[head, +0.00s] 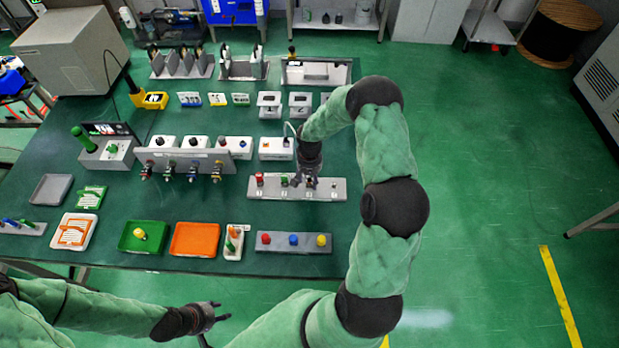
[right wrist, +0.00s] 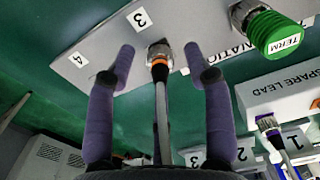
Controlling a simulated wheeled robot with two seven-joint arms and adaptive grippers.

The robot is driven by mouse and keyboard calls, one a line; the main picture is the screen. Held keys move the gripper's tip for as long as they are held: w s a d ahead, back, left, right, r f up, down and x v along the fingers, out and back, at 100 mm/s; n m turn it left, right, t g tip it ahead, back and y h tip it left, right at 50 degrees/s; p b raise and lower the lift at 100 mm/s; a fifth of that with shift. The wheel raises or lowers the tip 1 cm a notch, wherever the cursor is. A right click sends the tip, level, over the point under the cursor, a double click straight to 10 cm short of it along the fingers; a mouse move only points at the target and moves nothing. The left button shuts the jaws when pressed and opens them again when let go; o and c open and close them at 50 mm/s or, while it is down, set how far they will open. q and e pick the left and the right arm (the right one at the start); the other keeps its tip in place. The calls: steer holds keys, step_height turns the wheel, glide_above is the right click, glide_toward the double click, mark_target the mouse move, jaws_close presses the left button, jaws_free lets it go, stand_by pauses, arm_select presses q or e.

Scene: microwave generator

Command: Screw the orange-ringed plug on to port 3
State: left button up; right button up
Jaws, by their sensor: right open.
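The orange-ringed plug (right wrist: 159,62) is on the end of a light grey cable and sits at the metal connector of port 3 (right wrist: 158,48). They appear to touch; whether the thread is engaged I cannot tell. My right gripper (right wrist: 160,60) is open, with one purple finger on each side of the plug and a gap to both. In the head view my right gripper (head: 306,182) is over the grey port strip (head: 322,194) and hides much of port 3. My left gripper (head: 216,312) is open and empty in front of the table.
A green TERM cap (right wrist: 277,34) is on the neighbouring port. A white SPARE LEAD box (right wrist: 285,97) is close by. A bar with red, blue and yellow caps (head: 293,241) lies nearer the table's front edge. Green (head: 128,243) and orange (head: 180,246) trays are to the left.

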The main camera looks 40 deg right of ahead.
step_height(320, 180, up, 12)
stand_by(0.6)
stand_by(0.5)
